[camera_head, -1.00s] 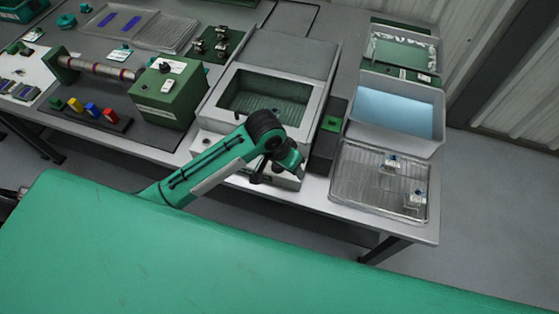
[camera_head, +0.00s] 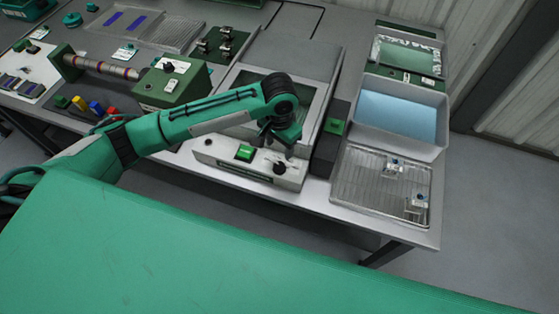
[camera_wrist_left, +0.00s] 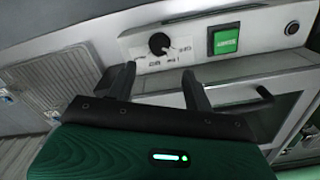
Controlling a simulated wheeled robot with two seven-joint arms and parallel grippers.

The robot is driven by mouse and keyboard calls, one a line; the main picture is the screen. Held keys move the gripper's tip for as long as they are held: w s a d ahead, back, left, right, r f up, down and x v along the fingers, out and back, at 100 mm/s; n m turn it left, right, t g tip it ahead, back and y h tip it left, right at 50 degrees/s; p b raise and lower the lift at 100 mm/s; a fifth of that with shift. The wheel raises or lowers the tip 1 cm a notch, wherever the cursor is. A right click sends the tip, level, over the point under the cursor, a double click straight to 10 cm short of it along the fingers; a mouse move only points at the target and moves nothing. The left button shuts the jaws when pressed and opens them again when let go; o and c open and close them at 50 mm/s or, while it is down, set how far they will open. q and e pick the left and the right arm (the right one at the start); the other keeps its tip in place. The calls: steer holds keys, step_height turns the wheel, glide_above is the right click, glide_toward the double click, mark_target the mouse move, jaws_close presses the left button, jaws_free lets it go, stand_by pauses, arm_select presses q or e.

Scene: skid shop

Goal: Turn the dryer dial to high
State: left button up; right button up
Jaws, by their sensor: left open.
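The dryer (camera_head: 224,152) is a white box with a dark window on the table, its front panel facing me. The black round dial (camera_head: 281,168) sits on that panel, right of a lit green switch. In the left wrist view the dial (camera_wrist_left: 159,43) shows a pale mark at its lower right; the small labels around it are too blurred to read. My left gripper (camera_head: 284,146) is above and behind the dial, over the dryer's front right. In the wrist view its open fingers (camera_wrist_left: 158,70) point toward the dial, empty and apart from it. My right gripper is not in view.
The green switch (camera_wrist_left: 225,41) is close beside the dial. A dark block with a green top (camera_head: 336,126) stands right of the dryer. A ribbed tray (camera_head: 352,190) and a blue-filled bin (camera_head: 440,120) are further right. A green machine box (camera_head: 172,82) stands left.

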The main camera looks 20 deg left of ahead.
mark_target(279, 166)
arm_select(q)
step_height(279, 166, down, 10)
steer(key=shift+r+p, duration=0.25)
steer(key=shift+p, duration=0.25)
